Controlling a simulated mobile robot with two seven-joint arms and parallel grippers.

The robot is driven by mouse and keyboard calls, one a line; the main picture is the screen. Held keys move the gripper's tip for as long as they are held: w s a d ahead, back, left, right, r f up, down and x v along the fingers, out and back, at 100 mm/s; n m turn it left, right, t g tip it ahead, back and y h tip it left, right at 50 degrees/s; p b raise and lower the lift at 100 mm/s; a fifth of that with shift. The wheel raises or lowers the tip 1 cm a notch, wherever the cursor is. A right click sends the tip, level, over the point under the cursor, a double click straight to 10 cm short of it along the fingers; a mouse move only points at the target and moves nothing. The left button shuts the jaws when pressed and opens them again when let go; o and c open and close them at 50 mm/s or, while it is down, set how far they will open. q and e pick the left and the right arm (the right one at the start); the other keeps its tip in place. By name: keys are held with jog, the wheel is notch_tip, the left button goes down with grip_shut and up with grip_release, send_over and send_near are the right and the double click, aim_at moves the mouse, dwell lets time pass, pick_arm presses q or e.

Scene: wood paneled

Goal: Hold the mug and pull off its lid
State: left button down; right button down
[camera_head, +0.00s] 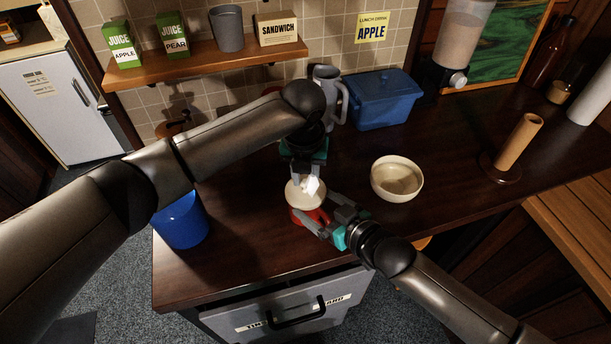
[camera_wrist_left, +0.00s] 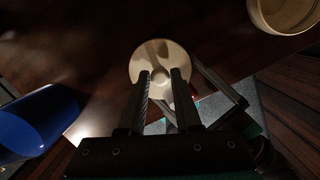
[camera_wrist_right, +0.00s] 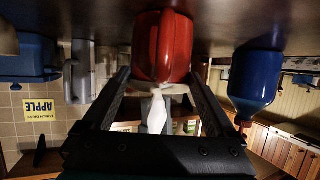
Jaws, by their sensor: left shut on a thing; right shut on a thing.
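The red mug (camera_head: 312,217) is near the counter's front, with its cream lid (camera_head: 300,192) over its top. In the right wrist view, which is upside down, the red mug (camera_wrist_right: 163,42) shows its handle, and the lid (camera_wrist_right: 168,89) is at its rim; I cannot tell if there is a thin gap. My left gripper (camera_wrist_left: 161,76) comes from above and is shut on the lid's small knob. My right gripper (camera_wrist_right: 160,76) comes from the right and is shut on the mug. A bright white shape above the lid looks like lit left fingers.
A cream bowl (camera_head: 397,190) stands close on the right. A blue container (camera_head: 181,222) is at the left edge. A grey pitcher (camera_head: 332,92) and a lidded blue box (camera_head: 382,100) stand behind. A wooden upright holder (camera_head: 519,143) is farther right.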

aim_at(306, 182)
pick_arm(q)
jog(key=shift+r, duration=0.25)
jog(key=shift+r, duration=0.9)
jog(key=shift+r, duration=2)
pick_arm(e)
grip_release()
